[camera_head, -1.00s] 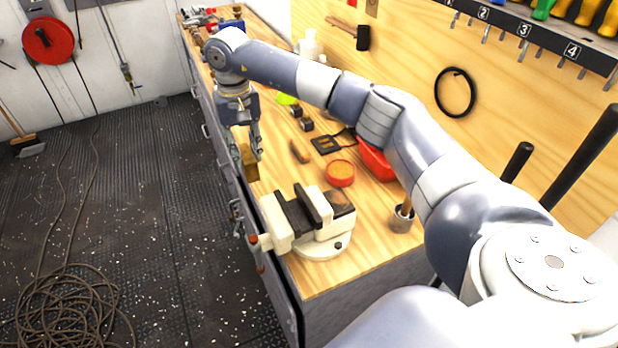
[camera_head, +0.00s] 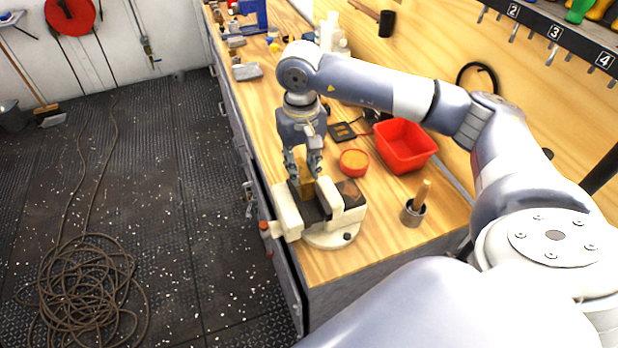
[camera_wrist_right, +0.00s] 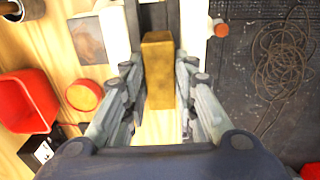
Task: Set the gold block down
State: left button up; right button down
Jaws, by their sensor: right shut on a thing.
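The gold block (camera_head: 306,185) is upright between the fingers of my right gripper (camera_head: 304,163), which is shut on it. In the head view the block is at the vise (camera_head: 340,215), by the dark jaws. The right wrist view shows the gold block (camera_wrist_right: 158,70) between both fingers of the right gripper (camera_wrist_right: 160,95), with its far end over the dark gap of the vise (camera_wrist_right: 152,15). I cannot tell whether the block touches the vise. My left gripper is not in view.
A red bin (camera_head: 404,146), a round red dish with orange contents (camera_head: 354,162) and a metal cup with a wooden handle (camera_head: 413,212) stand on the workbench (camera_head: 385,255). The bench's left edge drops to the floor, where a coiled cable (camera_head: 85,290) lies.

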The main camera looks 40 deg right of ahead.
aim_at(308, 177)
jog(key=shift+s+r, duration=0.1)
jog(key=shift+s, duration=0.9)
jog(key=shift+f+b, duration=0.4)
jog(key=shift+f, duration=1.6)
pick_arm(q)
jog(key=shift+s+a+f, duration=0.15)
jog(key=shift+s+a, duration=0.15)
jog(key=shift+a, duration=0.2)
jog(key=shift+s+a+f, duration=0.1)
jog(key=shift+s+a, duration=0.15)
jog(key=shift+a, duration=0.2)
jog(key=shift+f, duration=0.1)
pick_arm(e)
jog(key=shift+f, duration=0.15)
jog(key=c, duration=1.3)
grip_release()
jog(key=shift+s, duration=0.1)
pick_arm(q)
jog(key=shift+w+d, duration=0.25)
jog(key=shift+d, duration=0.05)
